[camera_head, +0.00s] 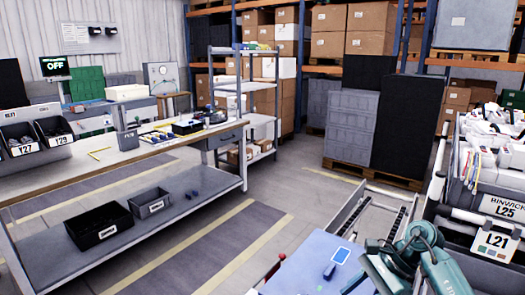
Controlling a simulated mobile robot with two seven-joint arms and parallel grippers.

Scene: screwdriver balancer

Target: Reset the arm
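The teal links of one of my arms show at the lower right, bent and cut off by the bottom edge. I can make out no gripper fingers on them, and no other arm is in view. No screwdriver or balancer can be made out in this view.
A workbench (130,158) with a lower shelf stands at the left; two dark bins (99,226) (150,203) sit on that shelf. Grey crates (352,127) on a pallet stand at the back. A bin labelled L25 (490,203) is at the right. The striped floor between is clear.

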